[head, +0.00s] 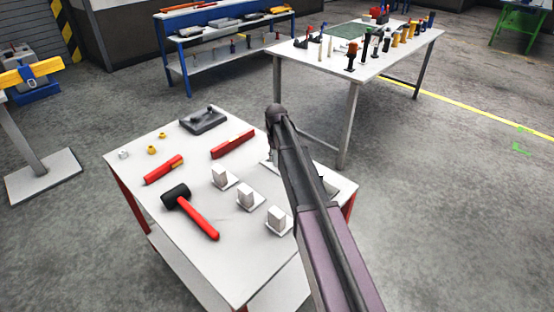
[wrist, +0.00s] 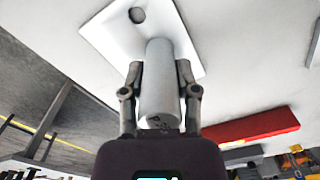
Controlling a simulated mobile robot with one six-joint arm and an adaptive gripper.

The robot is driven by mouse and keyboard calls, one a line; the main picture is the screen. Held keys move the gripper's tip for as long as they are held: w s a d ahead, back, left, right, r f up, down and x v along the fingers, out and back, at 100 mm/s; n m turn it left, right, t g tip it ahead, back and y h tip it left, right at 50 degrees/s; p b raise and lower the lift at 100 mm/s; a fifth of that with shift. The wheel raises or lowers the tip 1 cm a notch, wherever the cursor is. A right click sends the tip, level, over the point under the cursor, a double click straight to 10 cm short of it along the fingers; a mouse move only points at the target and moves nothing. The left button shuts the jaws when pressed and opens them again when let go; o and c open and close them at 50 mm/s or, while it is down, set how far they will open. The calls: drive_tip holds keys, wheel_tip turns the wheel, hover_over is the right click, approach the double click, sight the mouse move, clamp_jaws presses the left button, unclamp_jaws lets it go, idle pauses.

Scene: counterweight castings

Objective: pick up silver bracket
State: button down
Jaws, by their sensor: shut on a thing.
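In the wrist view my gripper (wrist: 160,75) is shut on the silver bracket (wrist: 158,95), with one finger on each side of its round post. The bracket's flat pale plate (wrist: 110,35), which has a dark round hole, lies beyond the fingertips. I cannot tell whether the plate touches the table. In the head view my arm hides the gripper and most of the held bracket, over the right part of the near table.
The near white table (head: 150,215) holds several white blocks on plates, including one at the front (head: 278,218), a black-headed mallet (head: 200,212), red tools (head: 233,144) and a grey casting (head: 204,119). Another table (head: 300,58) with many tools stands behind.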

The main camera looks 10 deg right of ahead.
drive_tip(key=shift+r, duration=0.1)
wheel_tip(320, 180, up, 3)
drive_tip(key=p, duration=0.3)
drive_tip(key=shift+r, duration=0.1)
drive_tip(key=shift+s+r+p, duration=0.15)
drive_tip(key=shift+r+p, duration=0.15)
drive_tip(key=shift+p, duration=0.2)
drive_tip(key=s+a, duration=0.1)
drive_tip(key=s, duration=0.4)
drive_tip(key=s+a, duration=0.2)
drive_tip(key=s, duration=0.3)
drive_tip(key=s+a+r+p, duration=0.1)
drive_tip(key=s, duration=0.4)
drive_tip(key=shift+a, duration=0.2)
drive_tip(key=shift+r, duration=0.1)
wheel_tip(320, 180, up, 12)
drive_tip(key=p, duration=1.2)
drive_tip(key=shift+s, duration=0.15)
